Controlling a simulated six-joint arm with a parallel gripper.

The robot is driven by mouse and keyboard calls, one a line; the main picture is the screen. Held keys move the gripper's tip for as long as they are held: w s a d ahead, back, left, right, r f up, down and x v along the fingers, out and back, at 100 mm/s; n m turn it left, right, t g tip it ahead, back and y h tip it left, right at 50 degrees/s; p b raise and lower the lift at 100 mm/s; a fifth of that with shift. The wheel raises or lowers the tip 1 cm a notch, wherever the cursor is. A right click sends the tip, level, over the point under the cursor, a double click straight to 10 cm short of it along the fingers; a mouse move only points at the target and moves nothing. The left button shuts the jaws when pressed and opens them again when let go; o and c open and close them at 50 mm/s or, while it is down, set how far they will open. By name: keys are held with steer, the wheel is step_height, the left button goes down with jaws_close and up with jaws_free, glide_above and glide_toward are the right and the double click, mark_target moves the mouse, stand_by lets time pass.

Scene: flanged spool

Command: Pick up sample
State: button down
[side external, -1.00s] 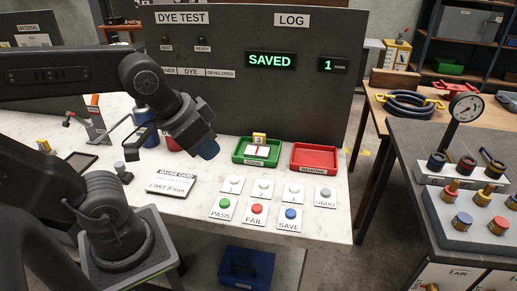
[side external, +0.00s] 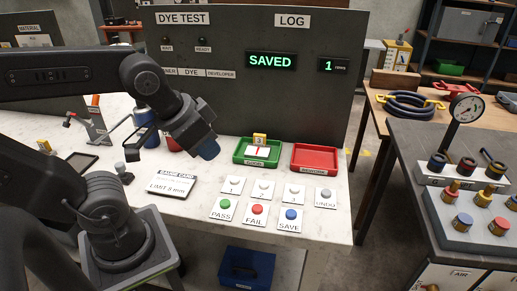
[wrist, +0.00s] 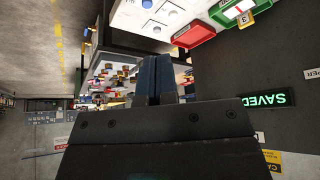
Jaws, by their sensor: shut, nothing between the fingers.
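My gripper (side external: 206,150) is shut and empty, with blue fingertips above the bench behind the gauge card. In the wrist view its two blue fingers (wrist: 155,78) are together. The green tray (side external: 239,158) stands to the right of my gripper and apart from it. The tag also shows in the wrist view (wrist: 245,19). I cannot tell whether this piece is the sample. No spool is clearly visible elsewhere, and my arm hides part of the left bench.
A red tray (side external: 314,171) stands right of the green one. Several labelled buttons, including PASS (side external: 223,203) and SAVE (side external: 291,214), lie in front. A gauge card (side external: 171,185) lies left of them. The grey panel (side external: 300,105) rises behind, its display reading SAVED.

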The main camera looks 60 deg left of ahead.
steer(key=c, duration=1.9)
jaws_free()
steer(key=o, duration=0.9)
steer(key=w+a+r+m+g, duration=0.2)
steer(key=w+a+r, duration=0.15)
steer(key=w, duration=0.55)
steer(key=m+g+y, duration=0.1)
steer(key=m+g, duration=0.4)
steer(key=m, duration=0.2)
glide_above(259, 134)
steer(key=w+d, duration=0.1)
step_height(259, 134, down, 11)
steer(key=f, duration=0.9)
steer(key=s+f, duration=0.1)
steer(key=f, duration=0.3)
steer(key=shift+a+f, duration=0.4)
